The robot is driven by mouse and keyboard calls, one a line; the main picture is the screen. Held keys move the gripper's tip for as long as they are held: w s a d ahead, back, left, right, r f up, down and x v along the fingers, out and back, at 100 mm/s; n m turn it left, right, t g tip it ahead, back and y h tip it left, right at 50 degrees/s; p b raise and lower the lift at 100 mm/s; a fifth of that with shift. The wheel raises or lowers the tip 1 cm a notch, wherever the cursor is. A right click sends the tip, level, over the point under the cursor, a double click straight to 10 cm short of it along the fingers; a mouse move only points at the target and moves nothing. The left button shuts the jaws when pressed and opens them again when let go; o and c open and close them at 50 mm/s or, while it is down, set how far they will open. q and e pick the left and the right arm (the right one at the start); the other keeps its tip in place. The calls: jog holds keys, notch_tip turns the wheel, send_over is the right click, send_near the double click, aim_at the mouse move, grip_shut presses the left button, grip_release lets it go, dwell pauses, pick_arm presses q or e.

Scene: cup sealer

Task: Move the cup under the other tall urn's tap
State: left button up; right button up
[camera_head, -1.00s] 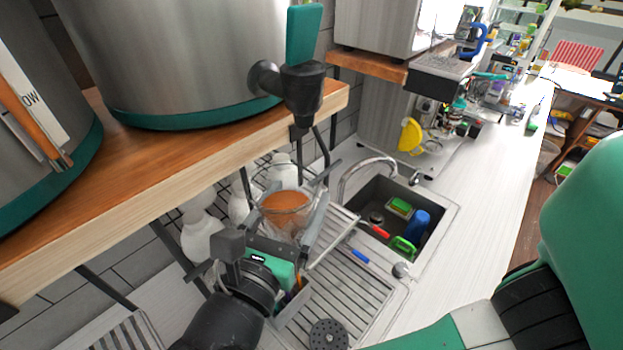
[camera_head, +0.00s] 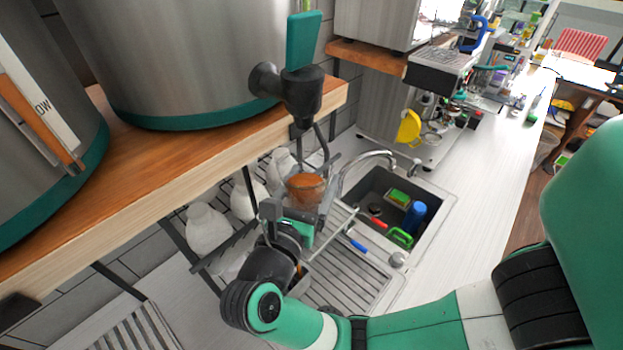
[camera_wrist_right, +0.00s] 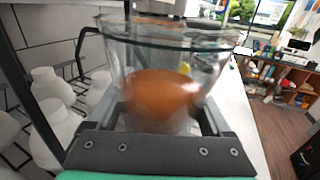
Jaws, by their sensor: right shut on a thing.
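A clear cup with orange-brown liquid (camera_head: 305,186) is held in my right gripper (camera_head: 309,198), below the wooden shelf and near the tap of the tall steel urn. In the right wrist view the cup (camera_wrist_right: 162,90) fills the space between the fingers, its rim toward the top. The tall urn (camera_head: 195,60) stands on the shelf with a black tap (camera_head: 300,92) and green handle over the shelf edge. A second tall urn (camera_head: 30,110) is at the far left; its tap is not clearly visible. My left gripper is not in view.
White bottles (camera_head: 207,230) stand beside the arm under the shelf (camera_head: 200,165). A sink (camera_head: 352,190) with a curved faucet (camera_head: 365,158) and a ribbed drainboard (camera_head: 345,275) lie to the right. The white counter (camera_head: 475,190) is clear farther right.

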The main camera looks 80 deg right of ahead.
aim_at(299, 208)
jog(key=shift+f, duration=0.15)
jog(key=o, duration=1.6)
jog(key=shift+r, duration=0.25)
jog(key=shift+w+a+f, duration=0.1)
jog(key=shift+a+f, duration=0.05)
jog(key=shift+a, duration=0.2)
jog(key=a+b, duration=0.1)
jog(key=a, duration=0.2)
jog(key=a+b, duration=0.1)
jog(key=a, duration=0.3)
jog(key=w+a+b, duration=0.1)
jog(key=a+b, duration=0.1)
jog(key=a, duration=0.1)
jog(key=shift+a, duration=0.7)
